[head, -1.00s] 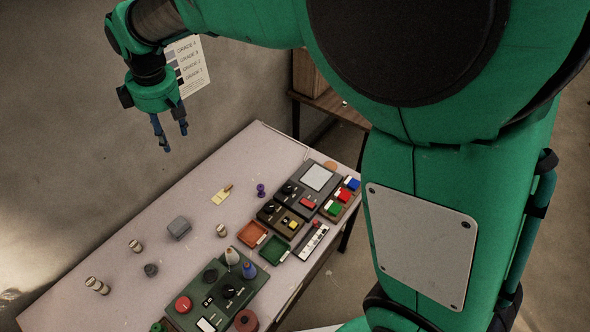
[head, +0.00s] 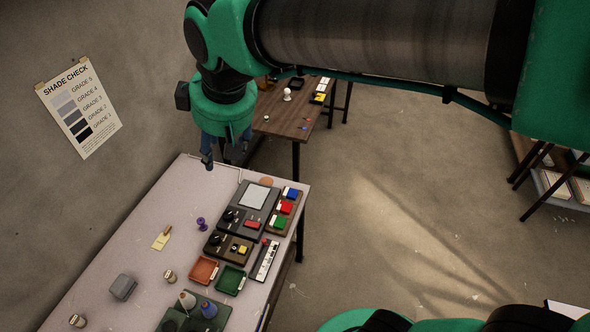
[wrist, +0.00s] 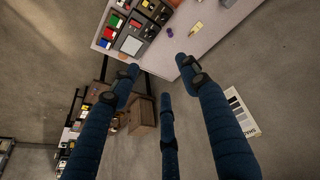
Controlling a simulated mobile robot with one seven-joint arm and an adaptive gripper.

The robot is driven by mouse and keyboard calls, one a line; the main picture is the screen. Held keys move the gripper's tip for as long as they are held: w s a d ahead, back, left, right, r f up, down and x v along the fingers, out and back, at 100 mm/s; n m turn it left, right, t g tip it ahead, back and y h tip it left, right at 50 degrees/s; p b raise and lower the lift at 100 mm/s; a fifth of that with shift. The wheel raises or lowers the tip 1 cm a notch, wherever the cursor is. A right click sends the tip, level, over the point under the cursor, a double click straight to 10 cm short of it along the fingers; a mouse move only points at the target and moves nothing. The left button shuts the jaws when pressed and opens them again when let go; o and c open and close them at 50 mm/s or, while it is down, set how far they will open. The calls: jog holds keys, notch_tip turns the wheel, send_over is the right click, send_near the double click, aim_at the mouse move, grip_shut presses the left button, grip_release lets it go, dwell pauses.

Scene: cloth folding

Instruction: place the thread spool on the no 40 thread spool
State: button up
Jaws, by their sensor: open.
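Two small cream spool-like cylinders stand on the pale table (head: 190,190) in the head view: one near the middle (head: 170,276) and one at the lower left (head: 78,321). They look like thread spools, but any number on them is too small to read. My gripper (head: 225,158) is open and empty, with its fingers pointing down above the table's far end, well away from both cylinders. In the wrist view, my gripper's spread fingers (wrist: 160,76) have nothing between them. The cylinders cannot be made out there.
A grey block (head: 123,287), a purple knobbed piece (head: 201,224) and a yellow tag (head: 162,238) lie on the table. An orange tray (head: 203,270), a green tray (head: 230,280) and control boxes (head: 247,206) fill its right side. A wooden table (head: 285,118) stands beyond.

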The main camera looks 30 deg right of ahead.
jog(key=s+d+f+m, duration=0.2)
jog(key=s+d+m, duration=0.1)
jog(key=s+d, duration=0.3)
jog(key=s+d+f+m+t+h, duration=0.1)
jog(key=s+d+f+m, duration=0.1)
jog(key=s+d, duration=0.4)
jog(key=s+m, duration=0.1)
jog(key=s, duration=0.2)
jog(key=shift+d+m, duration=0.15)
jog(key=shift+m, duration=0.25)
jog(key=shift+w, duration=0.1)
notch_tip(320, 180, down, 6)
jog(key=b, duration=0.6)
jog(key=shift+f+b, duration=0.2)
jog(key=shift+b, duration=0.1)
